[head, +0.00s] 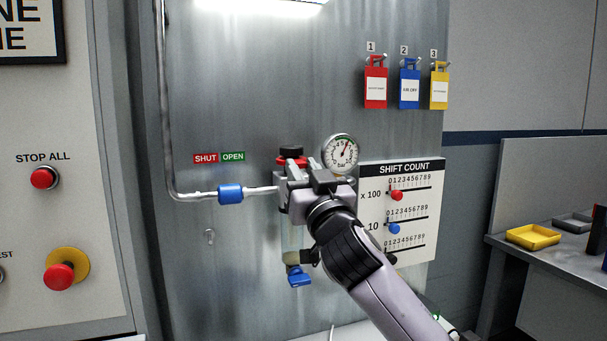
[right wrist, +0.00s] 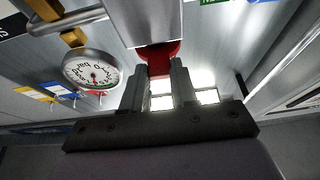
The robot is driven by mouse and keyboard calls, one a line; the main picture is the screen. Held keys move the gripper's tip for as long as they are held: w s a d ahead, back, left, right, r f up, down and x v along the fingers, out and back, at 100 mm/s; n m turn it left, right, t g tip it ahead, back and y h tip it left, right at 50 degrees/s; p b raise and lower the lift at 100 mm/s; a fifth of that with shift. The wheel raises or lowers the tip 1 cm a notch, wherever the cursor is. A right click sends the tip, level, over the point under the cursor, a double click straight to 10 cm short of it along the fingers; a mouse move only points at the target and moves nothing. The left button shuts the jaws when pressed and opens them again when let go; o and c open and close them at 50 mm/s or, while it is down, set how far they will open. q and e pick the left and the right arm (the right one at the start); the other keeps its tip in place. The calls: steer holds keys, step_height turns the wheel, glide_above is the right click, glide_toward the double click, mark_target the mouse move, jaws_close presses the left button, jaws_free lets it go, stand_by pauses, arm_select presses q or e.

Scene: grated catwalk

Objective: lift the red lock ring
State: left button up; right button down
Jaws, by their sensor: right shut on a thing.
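The red lock ring (head: 284,160) sits just under a black knob (head: 291,151) on the pressure unit fixed to the grey metal panel. My right gripper (head: 297,174) reaches in from the lower right and is shut on the ring. In the right wrist view, the red lock ring (right wrist: 158,58) shows between the two fingertips of my right gripper (right wrist: 158,74). The gripper hides much of the ring and of the body below it. My left gripper is in neither view.
A round pressure gauge (head: 341,153) is close to the right of the gripper. A pipe with a blue collar (head: 230,193) enters from the left. A blue drain tap (head: 299,276) hangs below. The shift count board (head: 401,180) is right of the gauge.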

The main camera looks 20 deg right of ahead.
steer(key=c, duration=0.9)
jaws_free()
steer(key=shift+r, duration=0.25)
steer(key=shift+f, duration=0.1)
steer(key=shift+s+f, duration=0.25)
steer(key=shift+s, duration=0.15)
steer(key=shift+b+v, duration=1.1)
steer(key=shift+v, duration=2)
